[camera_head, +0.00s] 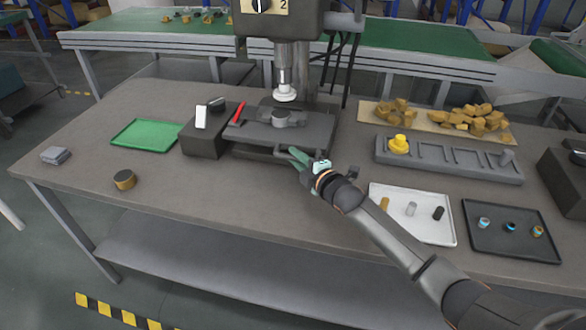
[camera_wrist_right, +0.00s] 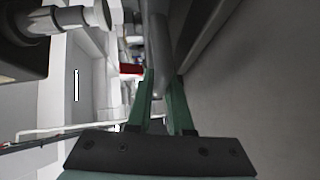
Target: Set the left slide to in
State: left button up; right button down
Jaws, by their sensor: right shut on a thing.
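The slide (camera_head: 305,134) is a dark grey plate under the press head, with a round grey piece (camera_head: 281,118) on top. A bar-like handle (camera_head: 262,153) runs along its front edge. My right gripper (camera_head: 297,155), with green fingers, is at the right part of this handle. In the right wrist view its two green fingers (camera_wrist_right: 161,100) are shut on the grey bar (camera_wrist_right: 160,40). The fingers hide part of the handle in the head view. I see only one slide clearly. My left gripper is not in view.
The press ram (camera_head: 285,80) hangs over the slide. A dark block (camera_head: 205,140) with two switches and a red lever (camera_head: 238,113) stand at left. A green tray (camera_head: 146,135), grey rack (camera_head: 450,163), white tray (camera_head: 412,230) and black tray (camera_head: 510,247) lie around. The front-left table is mostly clear.

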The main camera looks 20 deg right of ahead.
jog(key=shift+w+d, duration=0.3)
jog(key=shift+w, duration=0.05)
jog(key=c, duration=0.8)
grip_release()
jog(key=shift+a, duration=0.1)
jog(key=shift+c, duration=0.2)
jog(key=shift+s, duration=0.15)
jog(key=v, duration=1.2)
jog(key=shift+s, duration=0.2)
jog(key=shift+r, duration=0.1)
